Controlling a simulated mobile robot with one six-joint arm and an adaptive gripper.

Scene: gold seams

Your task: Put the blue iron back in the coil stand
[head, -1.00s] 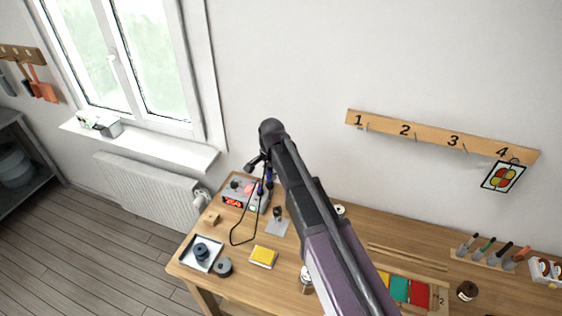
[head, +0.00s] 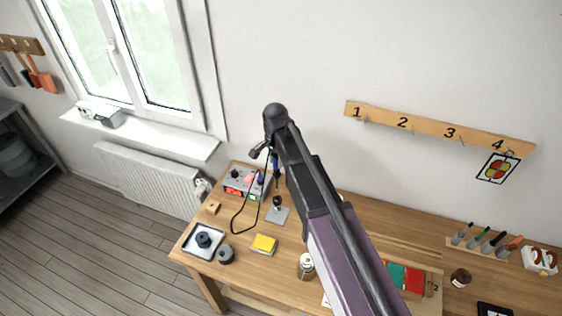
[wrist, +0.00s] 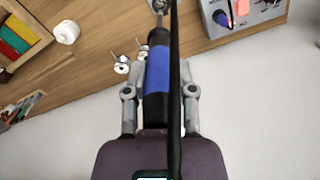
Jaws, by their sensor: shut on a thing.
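In the head view the iron (head: 276,168) hangs at the end of my arm, above the back of the bench and partly hidden. The coil stand (head: 279,215), a dark holder on a grey plate, stands below it. In the wrist view a metallic part shows at the iron's far end; I cannot tell whether it is tip or coil.
A soldering station (head: 243,182) with a red display stands behind and left of the stand. A jar (head: 306,266) stands to the right. The cord loops over the bench.

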